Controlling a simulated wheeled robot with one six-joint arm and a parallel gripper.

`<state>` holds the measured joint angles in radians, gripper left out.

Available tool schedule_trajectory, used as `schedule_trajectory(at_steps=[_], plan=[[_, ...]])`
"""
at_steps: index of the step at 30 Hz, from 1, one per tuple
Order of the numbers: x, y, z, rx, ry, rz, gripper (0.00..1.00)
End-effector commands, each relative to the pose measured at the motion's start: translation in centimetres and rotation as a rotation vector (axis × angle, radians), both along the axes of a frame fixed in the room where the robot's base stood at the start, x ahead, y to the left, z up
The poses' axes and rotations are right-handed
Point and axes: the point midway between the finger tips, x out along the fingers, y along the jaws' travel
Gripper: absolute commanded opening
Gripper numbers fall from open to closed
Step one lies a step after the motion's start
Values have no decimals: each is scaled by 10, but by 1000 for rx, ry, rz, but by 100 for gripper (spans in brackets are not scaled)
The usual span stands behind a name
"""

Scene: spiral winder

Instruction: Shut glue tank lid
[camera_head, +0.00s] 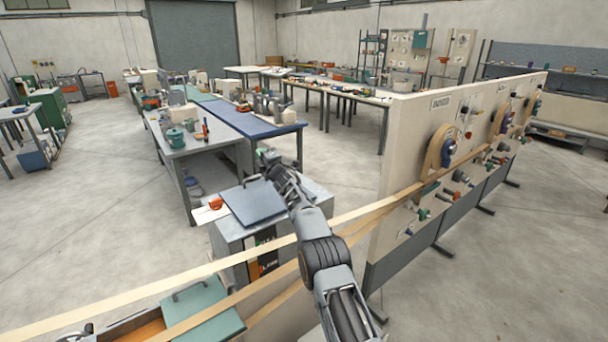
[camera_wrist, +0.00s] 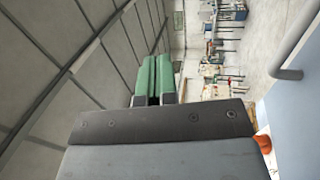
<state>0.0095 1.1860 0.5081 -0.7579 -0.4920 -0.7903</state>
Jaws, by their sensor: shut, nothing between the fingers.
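A grey-blue lid (camera_head: 254,203) with a bar handle lies on top of a grey cabinet in the head view. Its edge and handle (camera_wrist: 287,74) also show at the right of the wrist view. A second, green lid (camera_head: 203,308) with a handle lies at the bottom left, beside an open box part with an amber inside (camera_head: 142,331). I cannot tell which lid is the glue tank's. My gripper (camera_head: 267,156) is above the far right edge of the grey-blue lid, apart from the handle. Its green fingers (camera_wrist: 154,78) are together and empty.
Paper strips (camera_head: 150,287) run from the lower left past my arm to the upright cream panel (camera_head: 402,140) at right. A small orange thing (camera_head: 215,204) is left of the grey-blue lid. A blue-topped table (camera_head: 235,120) stands behind.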

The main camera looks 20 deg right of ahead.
Motion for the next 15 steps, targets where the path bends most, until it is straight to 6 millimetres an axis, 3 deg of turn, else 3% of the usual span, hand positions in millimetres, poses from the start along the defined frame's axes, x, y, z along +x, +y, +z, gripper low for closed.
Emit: schedule_trajectory(at_steps=[8,15], plan=[[-1,-2,9,1,-2,-2,0],[-7,-2,50,-1,-4,1,0]])
